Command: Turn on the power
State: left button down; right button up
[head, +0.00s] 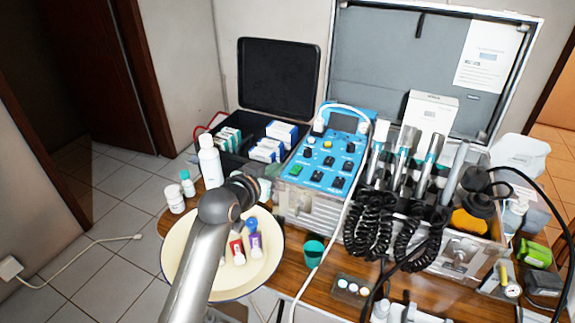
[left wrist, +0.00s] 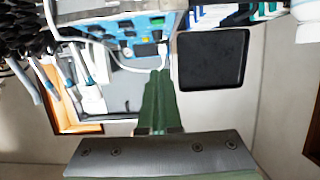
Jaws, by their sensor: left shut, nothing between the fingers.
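The blue control panel (head: 325,155) has several black knobs, a yellow and a green button, and a dark display at its top. It sits on a metal unit in the middle of the table. My left arm reaches up from the bottom of the head view, its wrist in front of the panel's left side; the fingers are hard to make out there. In the left wrist view my left gripper (left wrist: 160,74) is shut and empty, its green fingers pointing toward the panel (left wrist: 130,32), which appears upside down. I cannot tell whether the fingertips touch it. My right gripper is not in view.
A cream basin (head: 178,268) with small bottles lies under my left arm. A white bottle (head: 210,162) and an open black case (head: 278,78) stand behind. Handpieces with coiled black cords (head: 368,222) crowd the right. A white cable crosses the panel's right side. A green cup (head: 313,252) stands in front.

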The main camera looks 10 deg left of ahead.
pick_arm(q)
jog(key=shift+r, duration=0.2)
send_over(290, 179)
notch_tip(290, 179, down, 3)
jog(key=shift+f+b, duration=0.1)
jog(key=shift+b, duration=0.25)
notch_tip(290, 179, down, 3)
jog(key=shift+w+d, duration=0.1)
jog(key=shift+f, duration=0.5)
